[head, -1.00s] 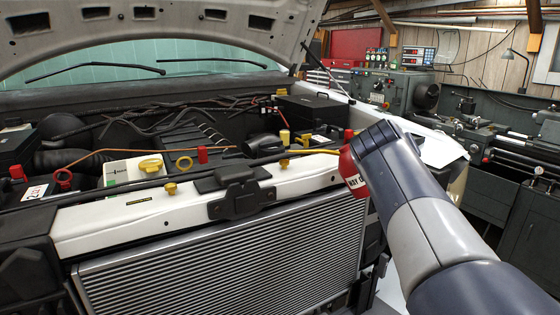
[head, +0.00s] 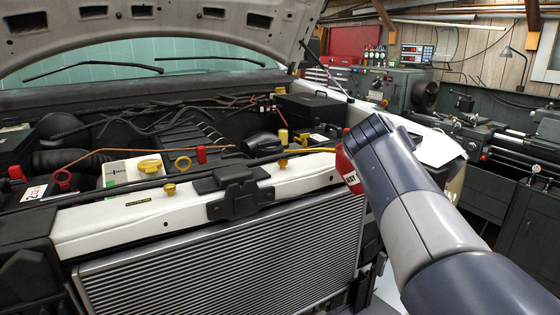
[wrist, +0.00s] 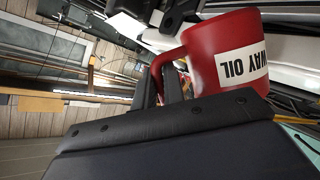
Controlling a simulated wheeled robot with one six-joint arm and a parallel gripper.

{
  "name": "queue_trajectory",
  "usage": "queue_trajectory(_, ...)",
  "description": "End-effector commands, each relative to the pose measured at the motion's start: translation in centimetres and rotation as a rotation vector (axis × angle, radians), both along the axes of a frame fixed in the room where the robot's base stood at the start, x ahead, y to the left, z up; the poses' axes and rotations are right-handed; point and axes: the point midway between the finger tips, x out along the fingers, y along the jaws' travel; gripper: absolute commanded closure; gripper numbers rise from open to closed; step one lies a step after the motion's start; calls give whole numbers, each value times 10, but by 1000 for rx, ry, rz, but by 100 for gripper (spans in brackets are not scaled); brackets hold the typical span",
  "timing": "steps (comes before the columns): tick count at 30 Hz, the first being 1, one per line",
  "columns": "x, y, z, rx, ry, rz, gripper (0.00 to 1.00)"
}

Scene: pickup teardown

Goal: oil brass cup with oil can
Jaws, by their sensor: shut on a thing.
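The red oil can (head: 346,168) hangs beside my arm at the right end of the white front crossmember. Its thin yellow spout (head: 318,150) points left toward the engine bay. In the wrist view the can (wrist: 222,52) shows its white "WAY OIL" label, and my gripper (wrist: 163,84) is shut on its handle. The fingers are mostly hidden behind the wrist housing. Small brass-coloured pieces stand on the crossmember, one at its middle (head: 170,189) and one nearer the spout (head: 283,163). I cannot tell which is the brass cup, nor whether the spout touches anything.
The raised hood (head: 165,25) overhangs the engine bay. The radiator (head: 225,250) is below the crossmember, with a black latch (head: 236,190) standing on it. Hoses, a black box (head: 310,110) and several caps crowd the bay. A lathe (head: 480,130) stands at the right.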

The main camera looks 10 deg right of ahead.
Motion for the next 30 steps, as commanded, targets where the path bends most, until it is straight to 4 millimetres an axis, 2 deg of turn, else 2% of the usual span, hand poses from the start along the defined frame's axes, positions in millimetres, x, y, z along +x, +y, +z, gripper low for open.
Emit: queue_trajectory(30,2,3,13,-42,27,1,100)
